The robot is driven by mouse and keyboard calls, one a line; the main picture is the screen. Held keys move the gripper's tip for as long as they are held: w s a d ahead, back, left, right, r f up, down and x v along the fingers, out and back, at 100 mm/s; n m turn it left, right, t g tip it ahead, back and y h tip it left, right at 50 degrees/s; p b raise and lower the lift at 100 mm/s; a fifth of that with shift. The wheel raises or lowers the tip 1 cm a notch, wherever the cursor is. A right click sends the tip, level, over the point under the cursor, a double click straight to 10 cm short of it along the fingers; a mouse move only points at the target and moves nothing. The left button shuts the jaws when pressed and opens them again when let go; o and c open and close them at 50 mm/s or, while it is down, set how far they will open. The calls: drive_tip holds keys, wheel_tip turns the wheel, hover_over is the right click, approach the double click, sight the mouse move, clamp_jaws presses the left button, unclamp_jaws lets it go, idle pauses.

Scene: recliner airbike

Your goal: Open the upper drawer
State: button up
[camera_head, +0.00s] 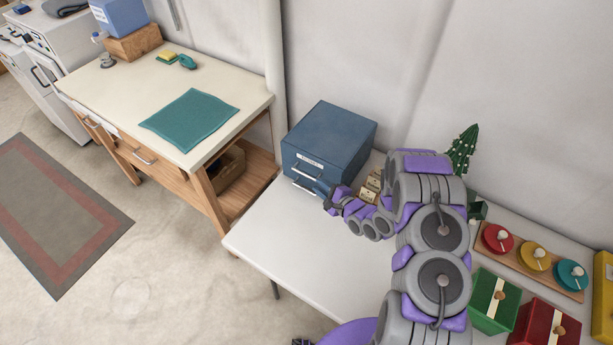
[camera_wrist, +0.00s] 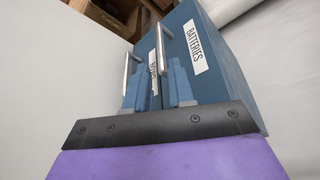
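A blue two-drawer cabinet (camera_head: 328,142) stands at the back left of the white table. Its upper drawer (camera_wrist: 193,45) carries a label reading BATTERIES. The upper handle (camera_head: 306,171) is a silver bar, and it also shows in the wrist view (camera_wrist: 163,42). A lower handle (camera_wrist: 129,70) sits beside it in the turned wrist view. Both drawers look closed. My gripper (camera_wrist: 156,72) is open in front of the drawer fronts, its blue-grey fingers near the handles. Whether a finger touches a handle I cannot tell. In the head view my gripper (camera_head: 332,200) is at the cabinet's lower right front.
Small boxes (camera_head: 371,187) stand right of the cabinet, close to my arm. A green box (camera_head: 490,301), a red box (camera_head: 544,325) and a knob board (camera_head: 535,262) are at the right. The white table (camera_head: 290,240) is clear in front. A wooden workbench (camera_head: 160,95) stands left.

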sight(306, 175)
drive_tip(key=x, duration=0.8)
drive_tip(key=shift+w+a+f, duration=0.1)
drive_tip(key=shift+w, duration=0.05)
drive_tip(key=shift+c, duration=0.3)
clamp_jaws()
